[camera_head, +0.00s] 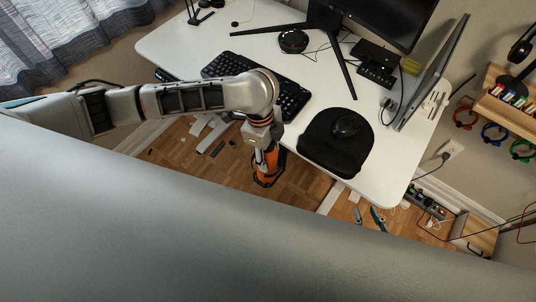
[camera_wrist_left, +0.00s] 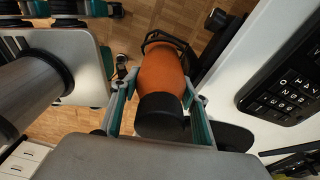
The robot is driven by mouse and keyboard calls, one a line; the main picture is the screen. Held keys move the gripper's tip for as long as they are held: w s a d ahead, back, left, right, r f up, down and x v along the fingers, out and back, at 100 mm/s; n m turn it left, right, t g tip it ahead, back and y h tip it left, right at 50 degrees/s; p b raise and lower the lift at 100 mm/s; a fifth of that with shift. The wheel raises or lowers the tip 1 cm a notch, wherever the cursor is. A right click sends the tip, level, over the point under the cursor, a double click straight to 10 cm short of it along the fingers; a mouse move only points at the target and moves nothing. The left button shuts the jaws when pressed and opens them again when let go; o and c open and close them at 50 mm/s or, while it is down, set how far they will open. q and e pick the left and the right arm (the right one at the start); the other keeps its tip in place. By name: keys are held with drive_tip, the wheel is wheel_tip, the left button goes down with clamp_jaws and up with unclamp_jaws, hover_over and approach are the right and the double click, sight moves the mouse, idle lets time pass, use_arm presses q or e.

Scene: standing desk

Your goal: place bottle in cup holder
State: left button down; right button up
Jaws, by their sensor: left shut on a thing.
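An orange bottle (camera_wrist_left: 162,75) with a black cap (camera_wrist_left: 161,116) is between the teal-padded fingers of my left gripper (camera_wrist_left: 160,110), which is shut on it. In the head view the bottle (camera_head: 269,160) hangs at the front edge of the desk, below my left gripper (camera_head: 266,150). A black cup holder (camera_wrist_left: 170,37) shows as a ring around the bottle's far end in the wrist view. In the head view it shows low around the bottle (camera_head: 265,183); how deep the bottle sits in it is hidden. My right gripper (camera_head: 368,218) shows only its two teal fingertips, apart and empty.
The white desk (camera_head: 220,40) holds a black keyboard (camera_head: 292,98), a black mouse pad (camera_head: 325,150) with a mouse (camera_head: 346,127), and a monitor (camera_head: 390,18). The keyboard is close to my left arm. A power strip (camera_head: 427,204) lies on the right.

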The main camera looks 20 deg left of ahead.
use_arm(q)
drive_tip(key=shift+d+r, duration=0.1)
drive_tip(key=shift+r, duration=0.1)
drive_tip(key=shift+f, duration=0.1)
drive_tip(key=c, duration=1.2)
unclamp_jaws()
drive_tip(key=shift+f, duration=0.1)
drive_tip(key=shift+o, duration=0.4)
